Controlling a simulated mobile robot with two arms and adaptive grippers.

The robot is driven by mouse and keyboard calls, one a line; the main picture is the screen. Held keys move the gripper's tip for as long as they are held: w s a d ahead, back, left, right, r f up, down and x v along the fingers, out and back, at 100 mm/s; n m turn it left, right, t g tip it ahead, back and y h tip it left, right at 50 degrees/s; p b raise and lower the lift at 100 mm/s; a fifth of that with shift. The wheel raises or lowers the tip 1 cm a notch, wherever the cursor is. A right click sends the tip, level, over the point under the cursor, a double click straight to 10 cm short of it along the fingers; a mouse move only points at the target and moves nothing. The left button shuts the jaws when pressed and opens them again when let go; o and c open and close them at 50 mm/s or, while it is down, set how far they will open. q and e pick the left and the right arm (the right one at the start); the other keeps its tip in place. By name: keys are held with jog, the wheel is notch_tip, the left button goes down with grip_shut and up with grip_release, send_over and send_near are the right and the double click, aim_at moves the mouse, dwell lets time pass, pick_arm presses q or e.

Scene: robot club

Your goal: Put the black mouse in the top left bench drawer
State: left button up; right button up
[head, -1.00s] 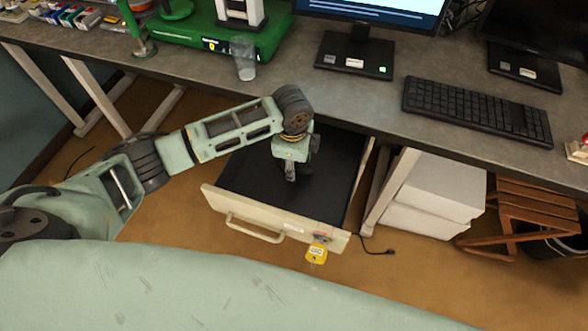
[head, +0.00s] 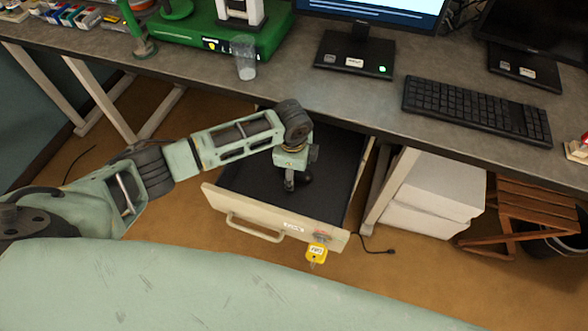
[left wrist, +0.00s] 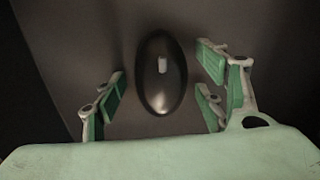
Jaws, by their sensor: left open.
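The bench drawer (head: 258,203) is pulled out below the desk, with a dark inner floor. My left gripper (head: 291,184) points down inside it. In the left wrist view the black mouse (left wrist: 161,98) lies between the open fingers of my left gripper (left wrist: 164,88), with a visible gap on both sides. The dark drawer floor is behind it, and the mouse looks to rest there. In the head view the mouse is mostly hidden by the gripper; a small dark shape shows beside the fingers. My right gripper is not in view.
The desk top (head: 330,100) overhangs the back of the drawer. A clear cup (head: 244,58) stands near its edge, with a keyboard (head: 478,113) to the right. White boxes (head: 432,192) stand right of the drawer.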

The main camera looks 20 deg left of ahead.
pick_arm(q)
jog(key=shift+r, duration=0.15)
jog(key=shift+r, duration=0.25)
notch_tip(320, 180, up, 12)
jog(key=shift+s+f, duration=0.2)
jog(key=shift+s, duration=0.25)
